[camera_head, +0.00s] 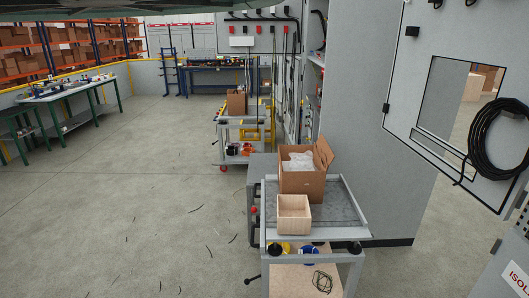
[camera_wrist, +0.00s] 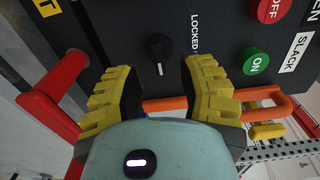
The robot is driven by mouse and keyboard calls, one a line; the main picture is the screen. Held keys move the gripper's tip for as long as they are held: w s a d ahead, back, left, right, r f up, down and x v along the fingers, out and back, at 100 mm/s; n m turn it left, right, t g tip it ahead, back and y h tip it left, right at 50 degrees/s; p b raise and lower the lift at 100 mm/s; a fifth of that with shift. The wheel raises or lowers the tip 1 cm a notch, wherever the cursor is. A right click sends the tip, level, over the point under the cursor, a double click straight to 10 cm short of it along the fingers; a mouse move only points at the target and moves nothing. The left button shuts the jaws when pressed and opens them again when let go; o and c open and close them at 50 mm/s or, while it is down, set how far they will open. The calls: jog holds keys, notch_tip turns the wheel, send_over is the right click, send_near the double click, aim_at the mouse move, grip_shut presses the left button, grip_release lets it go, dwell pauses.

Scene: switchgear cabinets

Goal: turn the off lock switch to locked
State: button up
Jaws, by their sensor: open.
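The off lock switch (camera_wrist: 160,46) is a small black rotary knob on a dark panel (camera_wrist: 120,25) in the wrist view. A white mark shows just below it in the picture. The sideways label "LOCKED" (camera_wrist: 195,32) is to its right. My gripper (camera_wrist: 160,66) is open, with its two yellow ribbed fingers spread left and right. The knob lies beyond the fingertips, in line with the gap between them, and nothing is held. Whether either finger touches the panel cannot be told. The head view shows neither the switch nor the gripper clearly.
In the wrist view, a red OFF button (camera_wrist: 270,9) and green ON button (camera_wrist: 256,61) are right of the knob. A red handle (camera_wrist: 50,85) stands left; an orange bar (camera_wrist: 165,105) runs behind the fingers. The head view shows a cart (camera_head: 350,215) with boxes and open floor (camera_head: 130,190).

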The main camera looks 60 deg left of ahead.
jog(key=shift+s+a+f, duration=0.1)
jog(key=shift+s+a, duration=0.2)
jog(key=shift+s, duration=0.05)
jog(key=v, duration=0.8)
jog(key=shift+a, duration=0.1)
